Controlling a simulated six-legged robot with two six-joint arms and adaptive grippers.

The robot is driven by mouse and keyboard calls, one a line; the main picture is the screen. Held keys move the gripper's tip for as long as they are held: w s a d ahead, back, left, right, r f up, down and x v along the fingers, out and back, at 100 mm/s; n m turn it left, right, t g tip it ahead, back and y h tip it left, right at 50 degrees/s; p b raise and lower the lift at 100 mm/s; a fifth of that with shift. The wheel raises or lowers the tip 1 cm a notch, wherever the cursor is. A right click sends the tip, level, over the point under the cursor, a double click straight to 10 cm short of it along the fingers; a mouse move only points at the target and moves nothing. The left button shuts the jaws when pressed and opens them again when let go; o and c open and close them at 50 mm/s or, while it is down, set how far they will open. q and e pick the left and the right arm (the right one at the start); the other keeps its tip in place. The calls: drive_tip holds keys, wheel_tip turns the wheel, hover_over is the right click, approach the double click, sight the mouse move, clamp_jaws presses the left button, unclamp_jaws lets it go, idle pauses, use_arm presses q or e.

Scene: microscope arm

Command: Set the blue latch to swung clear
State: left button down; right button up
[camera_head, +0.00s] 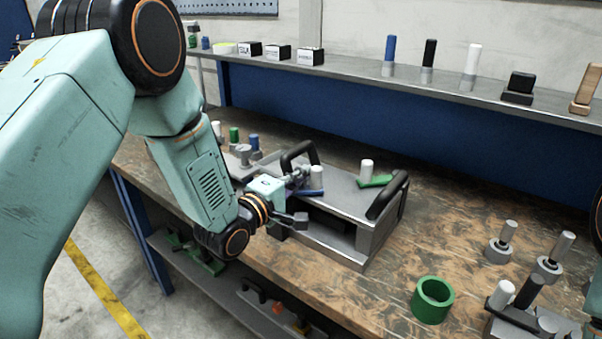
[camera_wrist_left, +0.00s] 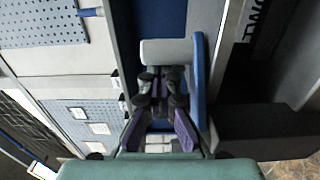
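The blue latch (camera_head: 306,192) is a flat blue bar on top of a grey metal box (camera_head: 338,205). A white upright post (camera_head: 317,177) stands at the latch. In the left wrist view the latch (camera_wrist_left: 199,85) is a long blue bar beside the white post (camera_wrist_left: 168,52). My left gripper (camera_head: 304,172) is at the post, its fingers reaching toward it from the left. In the left wrist view the fingertips (camera_wrist_left: 161,76) are close together just short of the post; whether they touch it is unclear. My right gripper is out of view.
A green latch (camera_head: 376,181) with another white post (camera_head: 366,169) lies on the box's right part. Black handles (camera_head: 388,195) rise from the box. A green ring (camera_head: 432,300) and grey knobbed parts (camera_head: 499,246) stand on the bench at right.

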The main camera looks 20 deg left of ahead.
use_arm(q)
drive_tip(key=m+g+h, duration=0.1)
drive_tip(key=m+h, duration=0.1)
drive_tip(key=s+m+g+h+p, duration=0.1)
drive_tip(key=g+h, duration=0.1)
drive_tip(key=h, duration=0.1)
drive_tip(key=s+m+g+h+p, duration=0.1)
drive_tip(key=m+h, duration=0.1)
drive_tip(key=shift+s+d+m+g, duration=0.1)
drive_tip(key=shift+s+m+g, duration=0.1)
drive_tip(key=shift+m+g, duration=0.15)
drive_tip(key=shift+s+a+m+g+h+p, duration=0.25)
drive_tip(key=shift+s+m+g+h+p, duration=0.5)
drive_tip(key=shift+g, duration=0.55)
drive_tip(key=shift+s+a+m+g+h+p, duration=0.2)
drive_tip(key=shift+s+m+g+h+p, duration=0.2)
drive_tip(key=shift+m+g+h, duration=0.6)
drive_tip(key=shift+s+a+m+g+h+p, duration=0.25)
drive_tip(key=shift+s+m+g+h+p, duration=0.3)
drive_tip(key=shift+m+g, duration=0.75)
drive_tip(key=shift+n+g, duration=0.25)
drive_tip(key=shift+n, duration=0.05)
drive_tip(key=shift+s+a, duration=0.1)
